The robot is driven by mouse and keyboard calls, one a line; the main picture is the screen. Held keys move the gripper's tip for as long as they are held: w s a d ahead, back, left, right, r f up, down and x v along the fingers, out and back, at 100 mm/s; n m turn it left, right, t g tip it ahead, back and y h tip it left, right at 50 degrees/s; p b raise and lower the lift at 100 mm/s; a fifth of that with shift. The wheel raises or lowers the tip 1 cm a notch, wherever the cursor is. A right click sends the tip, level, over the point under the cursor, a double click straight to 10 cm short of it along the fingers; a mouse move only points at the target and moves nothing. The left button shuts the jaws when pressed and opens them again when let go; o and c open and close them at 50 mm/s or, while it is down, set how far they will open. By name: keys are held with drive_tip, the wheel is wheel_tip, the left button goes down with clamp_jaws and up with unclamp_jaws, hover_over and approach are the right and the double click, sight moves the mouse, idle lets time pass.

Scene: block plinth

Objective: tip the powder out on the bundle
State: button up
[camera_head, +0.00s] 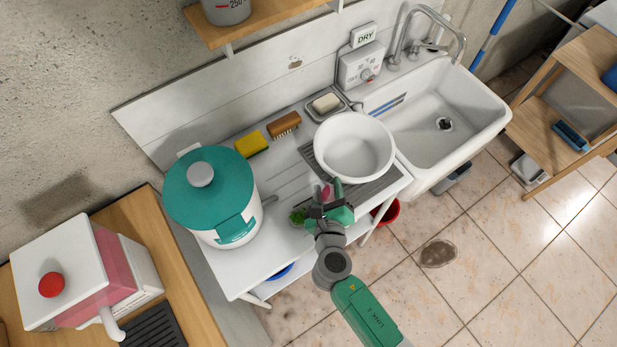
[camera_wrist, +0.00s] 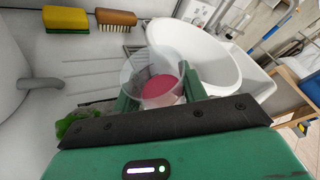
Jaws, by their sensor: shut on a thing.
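My gripper (camera_head: 331,193) is shut on a clear cup (camera_wrist: 150,72) with pink powder (camera_wrist: 161,89) in its bottom. In the head view the cup is mostly hidden by the gripper, and only a bit of pink (camera_head: 326,192) shows. A green, leafy-looking bundle (camera_head: 298,216) lies on the white worktop just left of my gripper. In the wrist view the bundle (camera_wrist: 84,123) is at lower left, partly hidden behind the gripper body. The cup is beside the bundle, not over it.
A white basin (camera_head: 353,146) stands just behind the gripper on the ribbed drainer. A teal-lidded pot (camera_head: 210,195) stands to the left. A yellow sponge (camera_head: 251,144), a brush (camera_head: 284,125) and a soap dish (camera_head: 326,104) line the back. The sink (camera_head: 440,110) is at right.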

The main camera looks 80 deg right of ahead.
drive_tip(key=shift+w+a+r+n+h+b, duration=0.1)
drive_tip(key=shift+r+n+h+b, duration=0.1)
drive_tip(key=shift+n+b, duration=0.2)
drive_tip(key=shift+w+a+r+n+h+b, duration=0.1)
drive_tip(key=shift+n+h+b, duration=0.1)
drive_tip(key=shift+n+b, duration=0.15)
idle(0.4)
drive_tip(key=shift+d+r+n+g+h+b, duration=0.1)
drive_tip(key=shift+r+n+g+h+b, duration=0.25)
drive_tip(key=shift+n+b, duration=0.5)
drive_tip(key=shift+f+n+h+b, duration=0.3)
drive_tip(key=shift+f+n+h, duration=0.1)
drive_tip(key=shift+n, duration=0.1)
idle(1.2)
drive_tip(key=shift+w+a+r+n+h+p, duration=0.1)
drive_tip(key=shift+r+n+h+p, duration=0.2)
drive_tip(key=shift+n+p, duration=0.3)
drive_tip(key=shift+w+a+r+n+h+p, duration=0.1)
drive_tip(key=shift+r+n+h+p, duration=0.2)
drive_tip(key=shift+n, duration=0.5)
idle(2.9)
